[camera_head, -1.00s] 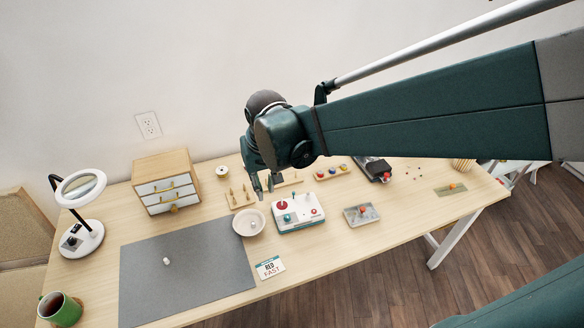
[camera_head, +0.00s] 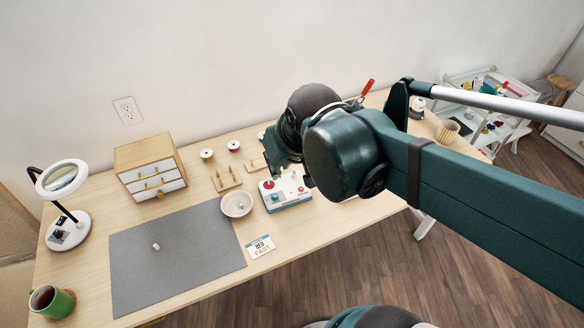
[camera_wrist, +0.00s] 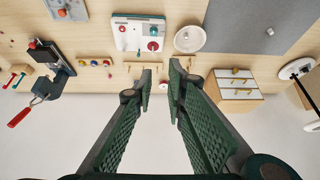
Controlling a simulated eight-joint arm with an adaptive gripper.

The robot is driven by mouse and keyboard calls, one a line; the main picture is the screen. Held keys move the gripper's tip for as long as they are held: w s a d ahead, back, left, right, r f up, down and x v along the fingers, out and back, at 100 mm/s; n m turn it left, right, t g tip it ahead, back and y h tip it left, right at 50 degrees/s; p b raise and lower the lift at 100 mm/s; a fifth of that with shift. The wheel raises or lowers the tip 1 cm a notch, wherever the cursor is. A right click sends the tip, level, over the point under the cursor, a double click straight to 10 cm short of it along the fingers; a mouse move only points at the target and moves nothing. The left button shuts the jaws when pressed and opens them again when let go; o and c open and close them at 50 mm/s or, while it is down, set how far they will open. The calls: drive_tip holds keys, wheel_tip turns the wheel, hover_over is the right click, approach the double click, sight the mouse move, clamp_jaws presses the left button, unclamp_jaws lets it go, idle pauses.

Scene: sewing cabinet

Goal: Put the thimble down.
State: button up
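A small pale piece, possibly the thimble, stands on the grey mat (camera_head: 178,262) in the head view; this small pale piece (camera_wrist: 270,31) also shows in the wrist view. Another small pale thing (camera_head: 240,206) is in the white bowl (camera_head: 230,212). I cannot tell for sure which of the two is the thimble. My gripper (camera_wrist: 162,70) is open in the wrist view, with a clear gap between its fingers and nothing held. Only table things show beyond the gap. In the head view its fingers are partly hidden by the wrist.
A white-and-teal box with red knobs (camera_head: 290,195) stands right of the bowl. A peg rack (camera_head: 226,180), spools and a drawer cabinet (camera_head: 150,165) stand behind. A lamp (camera_head: 65,185) and green mug (camera_head: 52,302) are at left. Most of the mat is bare.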

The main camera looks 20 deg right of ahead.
drive_tip(key=shift+t, duration=0.7)
drive_tip(key=shift+s+d+r, duration=0.2)
drive_tip(key=shift+s+d, duration=0.1)
drive_tip(key=shift+s, duration=0.35)
drive_tip(key=shift+s+d+r, duration=0.2)
drive_tip(key=shift+s+d, duration=0.05)
drive_tip(key=shift+s, duration=0.4)
drive_tip(key=shift+s+d+r, duration=0.2)
drive_tip(key=shift+s+d, duration=0.1)
drive_tip(key=shift+s, duration=0.35)
drive_tip(key=o, duration=0.4)
drive_tip(key=shift+w+a, duration=0.1)
